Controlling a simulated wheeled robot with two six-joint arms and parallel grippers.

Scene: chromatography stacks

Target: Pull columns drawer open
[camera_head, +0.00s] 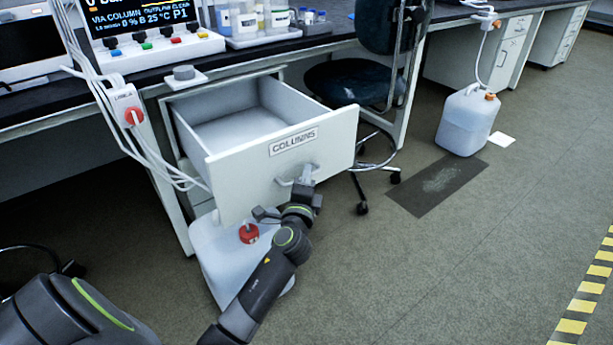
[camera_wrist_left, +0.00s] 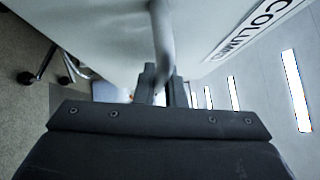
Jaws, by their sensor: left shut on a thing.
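The columns drawer (camera_head: 235,165) is a white drawer under the bench, and it stands well out from the cabinet. Its inside shows and looks empty. Its front bears a COLUMNS label (camera_head: 293,141), which also shows in the left wrist view (camera_wrist_left: 250,32). The drawer handle (camera_head: 297,176) is a pale bar on the front below the label. My left gripper (camera_head: 302,186) is at the handle and shut on it. In the left wrist view the handle (camera_wrist_left: 162,45) runs between the two dark fingers (camera_wrist_left: 163,85). My right gripper is not in view.
A white jug with a red cap (camera_head: 249,233) stands on the floor below the drawer, close behind my left arm. An office chair (camera_head: 350,82) is right of the drawer. Another jug (camera_head: 466,122) stands farther right. Open floor lies in front.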

